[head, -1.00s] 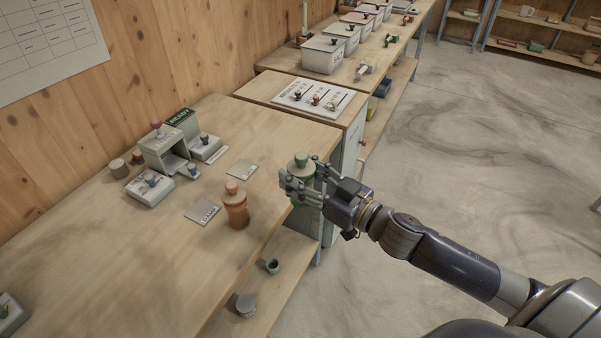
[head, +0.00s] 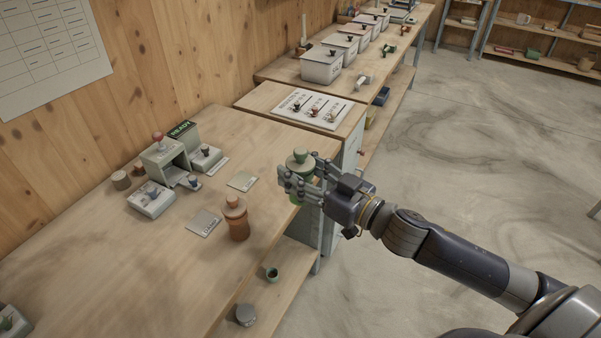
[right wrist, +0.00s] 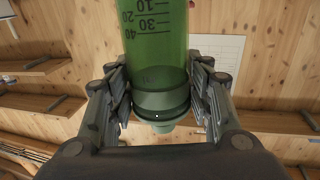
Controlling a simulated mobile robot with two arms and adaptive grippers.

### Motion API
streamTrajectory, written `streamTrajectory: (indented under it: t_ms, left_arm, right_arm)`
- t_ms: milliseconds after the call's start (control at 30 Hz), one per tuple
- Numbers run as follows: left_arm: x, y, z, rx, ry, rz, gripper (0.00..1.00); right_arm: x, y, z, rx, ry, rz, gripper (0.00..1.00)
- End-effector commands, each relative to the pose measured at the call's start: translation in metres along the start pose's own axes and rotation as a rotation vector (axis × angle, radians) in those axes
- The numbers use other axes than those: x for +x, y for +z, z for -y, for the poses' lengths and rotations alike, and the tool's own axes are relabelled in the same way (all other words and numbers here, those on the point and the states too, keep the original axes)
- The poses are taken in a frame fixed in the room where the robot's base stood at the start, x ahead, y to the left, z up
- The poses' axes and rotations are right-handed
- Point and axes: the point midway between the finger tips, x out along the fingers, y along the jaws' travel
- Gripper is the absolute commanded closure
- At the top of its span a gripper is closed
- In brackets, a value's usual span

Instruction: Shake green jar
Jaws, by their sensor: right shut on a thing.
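The green jar (head: 299,160) is in my right gripper (head: 305,182) in the head view, near the bench's right edge. Its lid and knob show above the fingers; its lower body is mostly hidden by them. In the right wrist view the green jar (right wrist: 160,45) is see-through with printed scale marks, and its dark-ringed lid end lies between the two fingers of my right gripper (right wrist: 158,98). The fingers are shut on it. My left gripper is not in view.
An orange jar (head: 237,220) stands on the bench (head: 130,260) beside a grey card (head: 204,223) and a pale card (head: 242,181). A small device with a READY sign (head: 181,129) stands at the back. A panel with knobs (head: 309,109) lies beyond. Floor at right is clear.

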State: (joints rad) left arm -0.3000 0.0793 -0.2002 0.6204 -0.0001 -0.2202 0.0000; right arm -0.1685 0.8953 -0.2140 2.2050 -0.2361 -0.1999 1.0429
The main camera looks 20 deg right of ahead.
Motion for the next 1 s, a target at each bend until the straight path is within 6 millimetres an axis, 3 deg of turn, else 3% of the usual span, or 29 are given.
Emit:
streamTrajectory:
  t_ms: [33, 67, 167, 233, 267, 333, 400, 433, 500, 533, 1000]
  left_arm:
    - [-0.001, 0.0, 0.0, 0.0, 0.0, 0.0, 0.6]
    - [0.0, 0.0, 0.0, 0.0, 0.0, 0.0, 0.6]
    - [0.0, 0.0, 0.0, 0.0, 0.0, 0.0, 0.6]
    - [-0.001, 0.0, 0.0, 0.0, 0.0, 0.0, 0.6]
    - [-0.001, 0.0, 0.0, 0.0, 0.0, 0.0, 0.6]
    - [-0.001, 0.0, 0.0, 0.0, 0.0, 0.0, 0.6]
    - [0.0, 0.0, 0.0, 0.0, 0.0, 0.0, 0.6]
    - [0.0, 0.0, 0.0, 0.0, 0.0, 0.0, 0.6]
    - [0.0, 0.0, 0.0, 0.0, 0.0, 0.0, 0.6]
    - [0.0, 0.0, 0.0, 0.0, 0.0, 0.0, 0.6]
    - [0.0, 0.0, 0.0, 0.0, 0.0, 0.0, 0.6]
  right_arm:
    - [0.0, -0.024, 0.002, -0.013, -0.007, -0.008, 0.74]
    - [0.0, -0.024, 0.002, -0.008, -0.006, -0.004, 0.74]
    - [0.0, 0.023, 0.0, 0.013, 0.006, 0.008, 0.74]
    - [0.0, 0.032, 0.0, 0.002, 0.001, -0.001, 0.74]
    - [0.001, 0.024, 0.0, -0.005, -0.003, -0.007, 0.74]
    - [0.0, -0.014, 0.002, -0.018, -0.01, -0.012, 0.74]
    - [0.0, -0.024, 0.002, -0.008, -0.006, -0.004, 0.74]
    - [0.0, -0.015, 0.001, 0.0, -0.001, 0.001, 0.74]
    - [0.0, 0.023, 0.0, 0.013, 0.006, 0.008, 0.74]
    - [0.0, 0.031, -0.001, 0.01, 0.005, 0.004, 0.74]
    - [0.0, 0.029, 0.0, -0.003, -0.002, -0.002, 0.74]
